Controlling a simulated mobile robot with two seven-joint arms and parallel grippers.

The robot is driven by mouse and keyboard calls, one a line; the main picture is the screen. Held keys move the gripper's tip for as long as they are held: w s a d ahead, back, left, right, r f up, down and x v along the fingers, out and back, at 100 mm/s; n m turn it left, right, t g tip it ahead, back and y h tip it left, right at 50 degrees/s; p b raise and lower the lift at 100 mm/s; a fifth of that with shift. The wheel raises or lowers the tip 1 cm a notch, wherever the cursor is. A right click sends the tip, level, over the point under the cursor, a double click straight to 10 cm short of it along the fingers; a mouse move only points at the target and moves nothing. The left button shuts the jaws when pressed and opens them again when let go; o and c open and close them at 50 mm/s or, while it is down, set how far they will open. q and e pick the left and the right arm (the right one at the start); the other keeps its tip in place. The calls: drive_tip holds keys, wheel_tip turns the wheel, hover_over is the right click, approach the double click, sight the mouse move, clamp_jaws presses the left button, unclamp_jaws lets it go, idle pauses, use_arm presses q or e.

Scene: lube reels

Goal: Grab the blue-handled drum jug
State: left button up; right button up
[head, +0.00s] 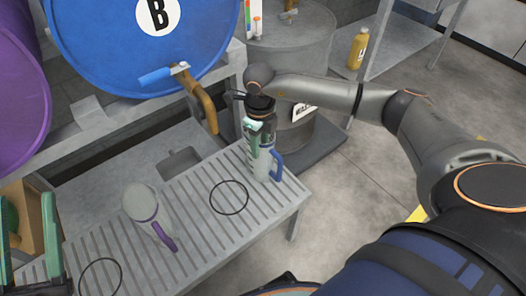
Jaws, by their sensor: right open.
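The blue-handled drum jug (265,168) is pale grey and stands upright near the right end of the slatted bench. Its blue handle (277,166) is on the right side. My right gripper (259,146) points down at the jug's top, open, with its green-padded fingers overlapping the upper body in the picture. I cannot tell whether they touch it. The gripper partly hides the jug's rim. My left gripper (28,238) is at the lower left edge, its two green-padded fingers apart, far from this jug.
A purple-handled jug (143,205) stands on the slatted bench (195,228) left of a black ring (229,197). A blue drum (100,50) marked B, with a blue-levered tap (200,100), lies above. A grey drum (300,50) stands behind my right gripper. A yellow bottle (358,49) is on a shelf.

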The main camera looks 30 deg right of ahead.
sight(264, 158)
use_arm(q)
drive_tip(key=s+r+m+h, duration=0.1)
drive_tip(key=s+r+m+h+b, duration=0.1)
drive_tip(key=h, duration=0.1)
drive_tip(key=s+r+m+h, duration=0.1)
drive_tip(key=shift+s+d+r+h+b, duration=0.2)
drive_tip(key=shift+s+d+h+b, duration=0.1)
drive_tip(key=shift+d+b, duration=0.1)
use_arm(e)
drive_tip(key=f, duration=0.5)
drive_tip(key=shift+w+f, duration=0.15)
drive_tip(key=shift+w, duration=0.1)
use_arm(q)
drive_tip(key=shift+a, duration=0.1)
use_arm(e)
clamp_jaws()
idle(0.4)
